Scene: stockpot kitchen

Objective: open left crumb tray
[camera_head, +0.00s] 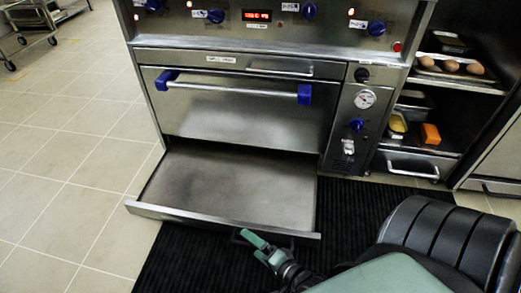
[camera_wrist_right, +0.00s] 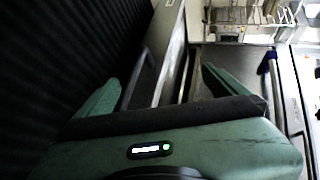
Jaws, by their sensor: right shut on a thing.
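A wide, shallow metal tray (camera_head: 235,185) under the oven is pulled out over the floor, and its flat inside is empty. Its front panel (camera_head: 180,214) sits at a slight angle in the head view. My right gripper (camera_head: 257,246) is at the right part of this front. In the right wrist view my right gripper (camera_wrist_right: 160,88) is shut on the dark tray handle (camera_wrist_right: 142,70), with the metal front (camera_wrist_right: 172,45) just beyond. The exact contact is partly hidden. My left gripper is in neither view.
The oven door (camera_head: 240,110) with its blue-ended bar is shut above the tray. A slim labelled panel with a handle (camera_head: 280,71) is shut above that. Open shelves with eggs (camera_head: 452,65) stand right.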

